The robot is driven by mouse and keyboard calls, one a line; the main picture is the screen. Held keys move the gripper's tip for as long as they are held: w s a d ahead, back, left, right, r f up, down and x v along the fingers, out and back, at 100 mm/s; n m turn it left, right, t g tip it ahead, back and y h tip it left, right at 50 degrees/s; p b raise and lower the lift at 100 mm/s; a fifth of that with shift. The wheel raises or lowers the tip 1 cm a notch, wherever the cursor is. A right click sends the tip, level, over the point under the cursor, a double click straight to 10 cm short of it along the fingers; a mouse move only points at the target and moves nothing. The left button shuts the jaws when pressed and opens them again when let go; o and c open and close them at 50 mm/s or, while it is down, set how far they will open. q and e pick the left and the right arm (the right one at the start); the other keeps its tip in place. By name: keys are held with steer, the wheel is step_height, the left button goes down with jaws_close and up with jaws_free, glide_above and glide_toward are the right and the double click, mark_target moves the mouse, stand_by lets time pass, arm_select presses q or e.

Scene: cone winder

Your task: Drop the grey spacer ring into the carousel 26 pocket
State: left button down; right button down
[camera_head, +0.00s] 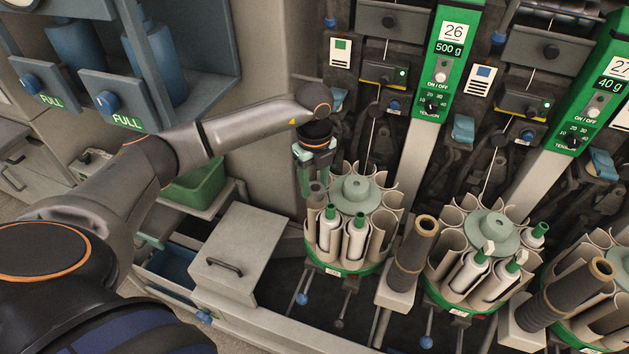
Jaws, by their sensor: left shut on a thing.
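My left gripper (314,178) points down at the back-left rim of the left carousel (342,268). It is shut on a small grey piece, which I take to be the grey spacer ring (317,188); the fingers partly hide it. I cannot tell whether the piece is above a pocket or partly inside one. This carousel has beige open-topped pockets around a pale green hub (356,188), and two front pockets hold white, green-topped bobbins (356,238). It stands lower left of the green panel marked 26 (453,32). Its own label is too small to read. My right gripper is not in view.
A second carousel (490,225) with bobbins stands to the right, below panel 27 (612,84). A dark ribbed tube (412,255) rises between the carousels. Winder levers crowd the space behind. A grey lidded box (232,250) and green bin (197,188) are at left.

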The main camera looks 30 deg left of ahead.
arm_select(q)
steer(key=shift+f+b, duration=0.85)
steer(key=shift+f, duration=0.55)
stand_by(0.4)
steer(key=shift+r, duration=0.15)
stand_by(0.4)
stand_by(0.6)
steer(key=shift+c, duration=1.4)
jaws_free()
